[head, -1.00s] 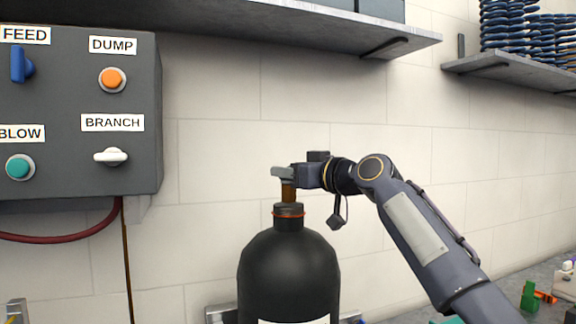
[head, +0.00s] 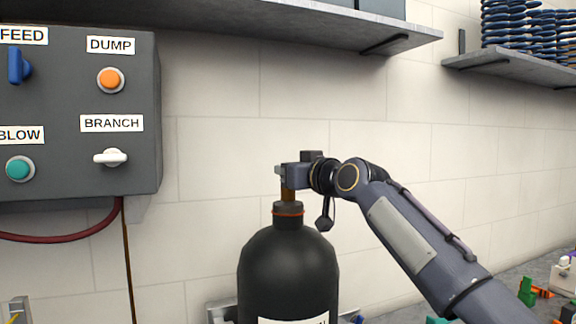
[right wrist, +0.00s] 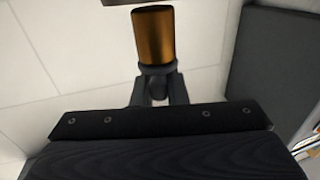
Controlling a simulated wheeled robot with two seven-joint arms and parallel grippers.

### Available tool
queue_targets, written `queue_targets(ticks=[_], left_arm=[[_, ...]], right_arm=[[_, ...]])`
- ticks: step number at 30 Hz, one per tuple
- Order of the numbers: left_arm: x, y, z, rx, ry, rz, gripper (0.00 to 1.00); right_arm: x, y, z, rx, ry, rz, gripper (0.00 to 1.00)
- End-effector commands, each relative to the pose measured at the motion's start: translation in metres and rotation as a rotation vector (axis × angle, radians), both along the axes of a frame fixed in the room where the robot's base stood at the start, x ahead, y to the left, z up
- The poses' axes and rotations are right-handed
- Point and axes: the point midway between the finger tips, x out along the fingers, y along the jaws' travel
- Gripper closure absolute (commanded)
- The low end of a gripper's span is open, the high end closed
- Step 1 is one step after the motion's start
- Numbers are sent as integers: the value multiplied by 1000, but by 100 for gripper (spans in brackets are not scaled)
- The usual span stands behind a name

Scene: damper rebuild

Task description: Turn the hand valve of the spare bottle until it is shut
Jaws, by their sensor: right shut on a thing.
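The spare bottle (head: 288,270) is black and stands upright in the lower middle of the head view, with an orange ring at its neck. A brass-brown stem of the hand valve (head: 288,195) rises from the neck. It also shows in the right wrist view (right wrist: 153,35). My right gripper (head: 283,171) comes in from the right and is shut on the hand valve at the top of the stem. The fingers hide most of the valve's grip, so how far it is turned cannot be told. My left gripper is out of view.
A grey control box (head: 70,110) with labelled buttons and knobs hangs on the wall at left. A shelf (head: 300,22) runs above the gripper, and another (head: 515,62) with blue coils is at right. Small coloured items lie on the bench at lower right.

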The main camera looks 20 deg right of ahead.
Motion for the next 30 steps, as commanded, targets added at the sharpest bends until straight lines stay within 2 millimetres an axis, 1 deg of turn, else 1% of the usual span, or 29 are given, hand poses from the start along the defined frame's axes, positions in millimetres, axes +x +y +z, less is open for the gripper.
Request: queue_targets(ticks=[1, 4, 6, 11, 16, 28, 29, 30], left_arm=[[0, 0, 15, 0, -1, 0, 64], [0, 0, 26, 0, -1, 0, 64], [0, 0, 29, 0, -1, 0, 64], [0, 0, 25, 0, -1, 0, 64], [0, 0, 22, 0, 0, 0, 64], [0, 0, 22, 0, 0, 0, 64], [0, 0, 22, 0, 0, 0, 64], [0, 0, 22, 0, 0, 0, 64]], right_arm=[[-1, 4, 7, -6, 5, -32, 100], [0, 3, 5, -6, 6, -91, 100], [0, 3, 3, -6, 5, -123, 100], [0, 3, -2, -5, 4, -184, 100], [0, 2, -2, -3, 2, -231, 100], [0, 1, -1, -1, 2, -246, 100], [0, 1, -1, -1, 2, -246, 83], [0, 1, -1, -1, 2, -246, 78]])
